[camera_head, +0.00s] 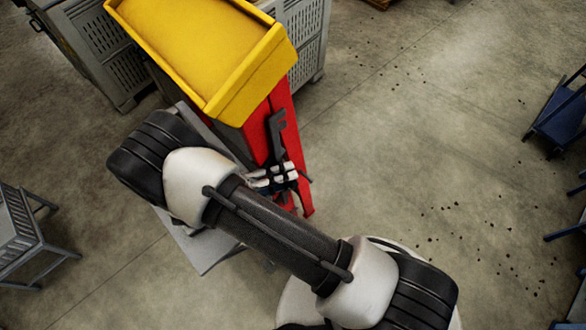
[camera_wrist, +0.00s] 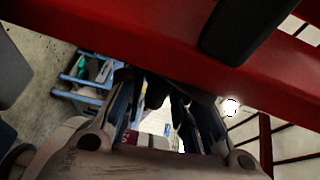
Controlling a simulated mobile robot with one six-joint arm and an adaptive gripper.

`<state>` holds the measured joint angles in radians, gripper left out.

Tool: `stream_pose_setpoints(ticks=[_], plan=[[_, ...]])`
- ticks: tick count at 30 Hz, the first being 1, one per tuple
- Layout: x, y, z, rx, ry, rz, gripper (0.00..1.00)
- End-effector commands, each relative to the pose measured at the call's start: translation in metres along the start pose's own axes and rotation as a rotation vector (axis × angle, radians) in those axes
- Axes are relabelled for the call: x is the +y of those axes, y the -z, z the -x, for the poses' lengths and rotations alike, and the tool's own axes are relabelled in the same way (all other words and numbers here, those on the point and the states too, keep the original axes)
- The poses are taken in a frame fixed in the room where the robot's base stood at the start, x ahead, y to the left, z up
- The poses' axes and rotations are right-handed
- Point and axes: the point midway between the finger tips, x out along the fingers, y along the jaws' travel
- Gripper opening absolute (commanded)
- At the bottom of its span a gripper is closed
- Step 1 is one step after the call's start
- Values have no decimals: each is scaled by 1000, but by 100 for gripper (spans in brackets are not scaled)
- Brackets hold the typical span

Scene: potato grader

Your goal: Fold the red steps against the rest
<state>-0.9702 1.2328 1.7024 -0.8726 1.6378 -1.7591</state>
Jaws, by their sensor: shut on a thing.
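The red steps (camera_head: 285,105) show as a narrow upright red structure below a yellow tray, partly covered by my arm. Their lower red end (camera_head: 306,192) shows just right of my gripper (camera_head: 282,177). In the wrist view a broad red bar (camera_wrist: 130,52) crosses above my gripper (camera_wrist: 165,92). The fingers reach up against its lower edge and are shut on a part of the red steps. The exact place of contact is hidden behind the fingers and the bar. A dark bracket (camera_head: 277,130) stands against the red part just above the gripper.
The yellow tray (camera_head: 205,45) sits above the red structure. Grey slatted crates (camera_head: 122,70) stand behind it. A grey metal plate (camera_head: 200,248) lies below my arm, and a grey stand (camera_head: 22,235) is at left. Open concrete floor lies to the right, near a blue cart (camera_head: 562,118).

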Motion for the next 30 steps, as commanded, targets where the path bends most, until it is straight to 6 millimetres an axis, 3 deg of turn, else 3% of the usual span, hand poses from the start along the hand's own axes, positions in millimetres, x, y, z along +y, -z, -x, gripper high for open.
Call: stream_pose_setpoints(ticks=[3,12,13,18,30], plan=[[1,3,10,0,-7,-4,0],[3,5,11,2,-13,-3,0],[4,5,11,1,-13,-3,27],[4,5,10,2,-12,-2,38],[2,4,8,3,-7,-1,40]])
